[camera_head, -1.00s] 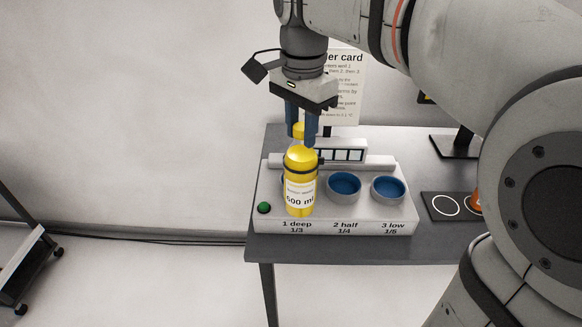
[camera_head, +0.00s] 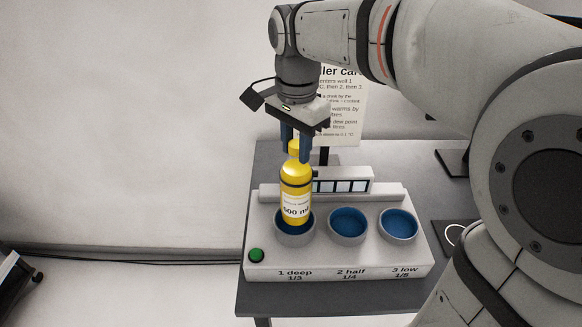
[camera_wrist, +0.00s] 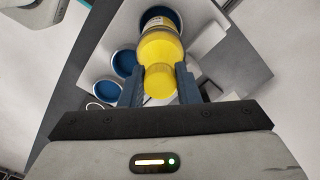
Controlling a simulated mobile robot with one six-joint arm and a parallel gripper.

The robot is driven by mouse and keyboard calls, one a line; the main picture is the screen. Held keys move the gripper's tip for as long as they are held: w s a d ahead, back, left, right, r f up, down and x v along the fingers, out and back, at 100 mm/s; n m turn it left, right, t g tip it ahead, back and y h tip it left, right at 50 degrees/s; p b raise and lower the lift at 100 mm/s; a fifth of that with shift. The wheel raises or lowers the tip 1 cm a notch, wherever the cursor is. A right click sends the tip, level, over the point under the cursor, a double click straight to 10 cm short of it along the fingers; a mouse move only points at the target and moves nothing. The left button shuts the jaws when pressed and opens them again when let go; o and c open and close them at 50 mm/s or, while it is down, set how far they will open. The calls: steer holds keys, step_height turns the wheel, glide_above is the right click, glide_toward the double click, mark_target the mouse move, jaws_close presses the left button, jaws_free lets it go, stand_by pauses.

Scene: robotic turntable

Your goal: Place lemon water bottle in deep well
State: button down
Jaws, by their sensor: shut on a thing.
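The yellow lemon water bottle (camera_head: 296,185) has a yellow cap and a white label reading 600 ml. My gripper (camera_head: 295,150) is shut on its cap end and holds it upright. The bottle also shows in the wrist view (camera_wrist: 160,50), its cap between the two blue fingers (camera_wrist: 160,86). The deep well (camera_head: 294,239), marked "1 deep 1/3", is the leftmost blue-lined ring on the white cooler block (camera_head: 318,265). The bottle's lower end overlaps the well's opening in the head view. I cannot tell how far its base is inside.
Two empty wells, "2 half" (camera_head: 348,225) and "3 low" (camera_head: 399,225), lie to the right. A green button (camera_head: 256,255) is at the block's left front. A display bar (camera_head: 342,181) and an instruction card (camera_head: 343,105) stand behind on the dark table (camera_head: 277,157).

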steer(key=shift+s+a+f, duration=0.1)
steer(key=shift+f, duration=2.4)
steer(key=shift+f, duration=0.2)
steer(key=c, duration=1.1)
jaws_free()
step_height(320, 180, up, 12)
steer(key=shift+r, duration=0.15)
steer(key=s+d+f+n+t, duration=0.1)
steer(key=s+d+f+n, duration=0.2)
steer(key=s+d+f, duration=0.1)
steer(key=s+d+f+n+t, duration=0.1)
steer(key=s+d+f+n, duration=0.2)
steer(key=s+d+f, duration=0.1)
steer(key=s+d+f+n+t, duration=0.1)
steer(key=s+d+f+n, duration=0.2)
steer(key=f, duration=0.3)
steer(key=shift+s+d+f+n, duration=0.15)
steer(key=shift+s+d+f, duration=0.1)
steer(key=shift+s, duration=0.2)
steer(key=shift+s+d+f+n, duration=0.15)
steer(key=shift+s+d, duration=0.1)
steer(key=shift+s, duration=0.15)
